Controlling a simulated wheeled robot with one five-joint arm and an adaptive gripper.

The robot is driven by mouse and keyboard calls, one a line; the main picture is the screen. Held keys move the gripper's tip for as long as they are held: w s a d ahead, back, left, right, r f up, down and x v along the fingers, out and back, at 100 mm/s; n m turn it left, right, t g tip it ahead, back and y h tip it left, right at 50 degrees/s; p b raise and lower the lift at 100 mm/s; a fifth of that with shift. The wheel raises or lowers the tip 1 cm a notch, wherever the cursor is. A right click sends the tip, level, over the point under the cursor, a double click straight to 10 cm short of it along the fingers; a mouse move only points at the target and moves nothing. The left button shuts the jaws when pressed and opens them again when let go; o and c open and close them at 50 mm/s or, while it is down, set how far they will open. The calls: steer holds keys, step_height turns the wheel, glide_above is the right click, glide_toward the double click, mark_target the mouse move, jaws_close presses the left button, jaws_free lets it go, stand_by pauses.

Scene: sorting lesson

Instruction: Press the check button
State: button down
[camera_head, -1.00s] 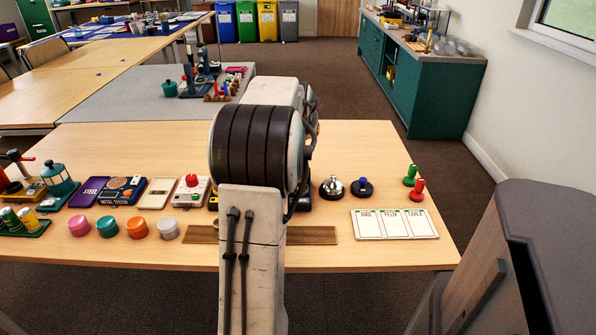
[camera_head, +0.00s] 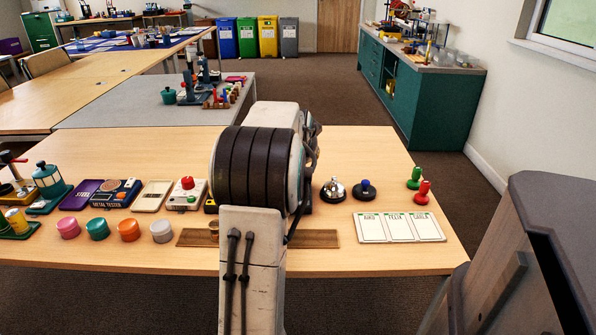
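No button in view carries a readable "check" label. A white box with a red dome button (camera_head: 187,184) stands on the near table, left of my arm. A low black round piece with a blue top (camera_head: 365,189) stands right of my arm, beside a silver bell (camera_head: 333,189) on a dark base. I cannot tell which of these is the check button. My gripper is hidden behind my own arm, which fills the middle of the view and covers part of the table behind it.
On the near table (camera_head: 300,262) are a metal tester (camera_head: 118,193), several coloured round pots (camera_head: 98,229), a long wooden strip (camera_head: 318,239), a white card panel (camera_head: 399,228), and green (camera_head: 414,178) and red (camera_head: 422,193) pegs. A grey cabinet (camera_head: 540,225) stands close at right.

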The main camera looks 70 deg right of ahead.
steer(key=shift+f, duration=0.2)
stand_by(1.1)
steer(key=shift+f+b, duration=0.25)
steer(key=shift+b, duration=0.15)
steer(key=shift+f+b, duration=0.4)
steer(key=shift+f, duration=0.1)
stand_by(1.0)
steer(key=shift+r, duration=0.15)
steer(key=shift+r+p, duration=0.75)
steer(key=shift+r, duration=0.05)
steer(key=shift+r, duration=0.1)
steer(key=shift+r+p, duration=2.1)
steer(key=shift+r, duration=0.35)
